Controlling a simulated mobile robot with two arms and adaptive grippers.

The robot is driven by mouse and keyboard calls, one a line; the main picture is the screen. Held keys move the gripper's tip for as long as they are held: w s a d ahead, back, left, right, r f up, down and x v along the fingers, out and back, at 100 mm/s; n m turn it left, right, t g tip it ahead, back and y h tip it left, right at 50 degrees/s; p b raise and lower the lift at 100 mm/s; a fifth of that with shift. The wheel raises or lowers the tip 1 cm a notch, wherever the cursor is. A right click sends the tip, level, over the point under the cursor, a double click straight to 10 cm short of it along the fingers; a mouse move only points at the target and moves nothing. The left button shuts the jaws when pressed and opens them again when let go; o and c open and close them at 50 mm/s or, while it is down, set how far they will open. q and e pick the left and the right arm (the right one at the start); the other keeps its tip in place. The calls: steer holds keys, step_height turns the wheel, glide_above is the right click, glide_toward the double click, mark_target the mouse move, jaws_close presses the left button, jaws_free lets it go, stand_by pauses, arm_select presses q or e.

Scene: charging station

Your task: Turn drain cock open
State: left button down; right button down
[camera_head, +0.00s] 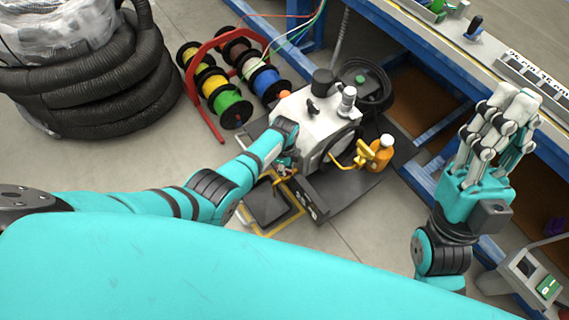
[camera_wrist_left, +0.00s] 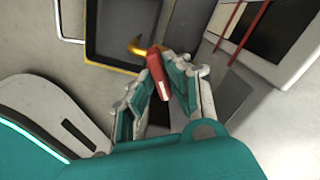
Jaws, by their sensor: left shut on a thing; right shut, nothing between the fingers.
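The drain cock shows in the left wrist view as a red handle (camera_wrist_left: 157,74) with a curved brass spout (camera_wrist_left: 137,46) beside it. My left gripper (camera_wrist_left: 160,85) is shut on the red handle, with a finger on each side of it. In the head view my left gripper (camera_head: 284,166) is at the lower left side of the white charging unit (camera_head: 298,112), and the cock is mostly hidden there. A dark drain tray (camera_wrist_left: 122,35) lies below the spout; it also shows in the head view (camera_head: 268,203). My right gripper (camera_head: 508,112) is shut and empty, raised near the workbench.
A red rack (camera_head: 209,118) of cable spools stands behind left, near black hose coils (camera_head: 140,85). The blue workbench (camera_head: 430,180) borders the right.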

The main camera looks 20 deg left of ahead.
arm_select(q)
steer(key=n+p, duration=0.1)
steer(key=n, duration=0.3)
steer(key=shift+n, duration=0.4)
steer(key=n, duration=0.2)
steer(key=shift+n, duration=0.3)
steer(key=shift+n+p, duration=0.45)
steer(key=shift+n, duration=1.35)
arm_select(e)
steer(key=w+a+f+g+h, duration=0.1)
steer(key=w+f+g+h, duration=0.1)
steer(key=w+f+g, duration=0.3)
steer(key=shift+w+a+f+g, duration=0.15)
steer(key=shift+w+g, duration=0.25)
steer(key=shift+w, duration=0.9)
steer(key=shift+f, duration=0.1)
arm_select(q)
steer(key=c, duration=1.3)
jaws_free()
